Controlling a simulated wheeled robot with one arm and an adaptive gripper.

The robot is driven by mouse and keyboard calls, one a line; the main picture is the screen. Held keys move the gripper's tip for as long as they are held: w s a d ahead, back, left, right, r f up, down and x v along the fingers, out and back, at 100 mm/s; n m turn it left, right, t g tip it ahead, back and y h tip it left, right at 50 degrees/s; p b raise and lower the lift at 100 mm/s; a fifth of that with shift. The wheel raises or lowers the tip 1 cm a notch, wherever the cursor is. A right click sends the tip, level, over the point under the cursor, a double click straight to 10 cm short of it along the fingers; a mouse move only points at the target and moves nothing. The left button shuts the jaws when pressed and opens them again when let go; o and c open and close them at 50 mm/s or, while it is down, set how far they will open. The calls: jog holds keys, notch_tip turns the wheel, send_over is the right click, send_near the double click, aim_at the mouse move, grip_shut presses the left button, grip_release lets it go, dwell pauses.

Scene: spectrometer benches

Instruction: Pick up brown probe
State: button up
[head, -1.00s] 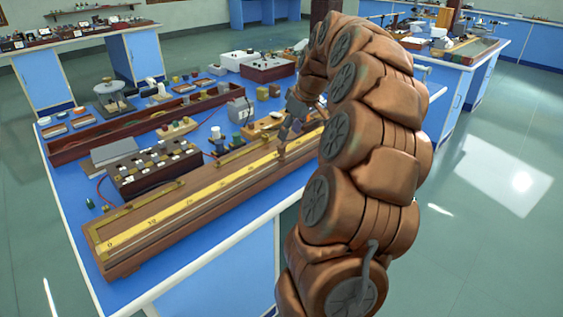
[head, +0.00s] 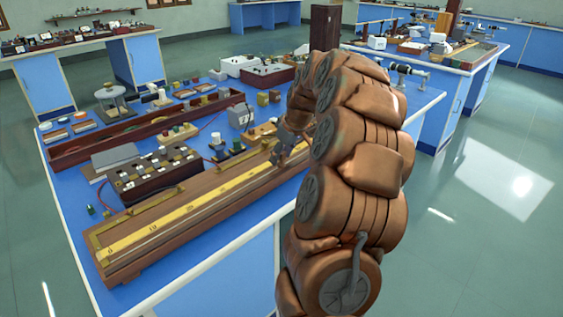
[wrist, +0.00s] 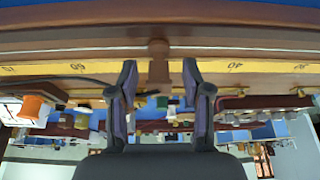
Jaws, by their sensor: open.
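The brown probe (wrist: 158,68) shows in the wrist view as a small brown block standing across the yellow scale of the long wooden meter board (head: 180,215). My gripper (wrist: 157,76) is open, with one dark finger on each side of the probe and a visible gap on both sides. In the head view my gripper (head: 281,158) is low over the far right part of the board, and the probe is hard to make out there behind the fingers.
A black resistance box (head: 155,172) and a long dark red tray (head: 145,130) lie behind the board. Small terminals and a grey block (head: 240,116) stand close behind my gripper. The floor to the right is clear.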

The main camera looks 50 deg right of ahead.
grip_shut()
dwell(0.5)
jog(key=shift+r, duration=1.7)
jog(key=s+r+b, duration=0.2)
jog(key=s, duration=1.3)
jog(key=w+f+p, duration=0.1)
jog(key=w+p, duration=0.2)
jog(key=w, duration=0.1)
jog(key=w+f+p, duration=0.1)
jog(key=w+p, duration=0.2)
jog(key=w, duration=0.2)
jog(key=w+f+p, duration=0.1)
jog(key=w+p, duration=0.2)
jog(key=w, duration=0.1)
jog(key=shift+w+d+f+p, duration=0.1)
jog(key=shift+w+f+p, duration=0.1)
jog(key=shift+w+p, duration=0.2)
jog(key=shift+w+f, duration=0.45)
jog(key=shift+w, duration=0.15)
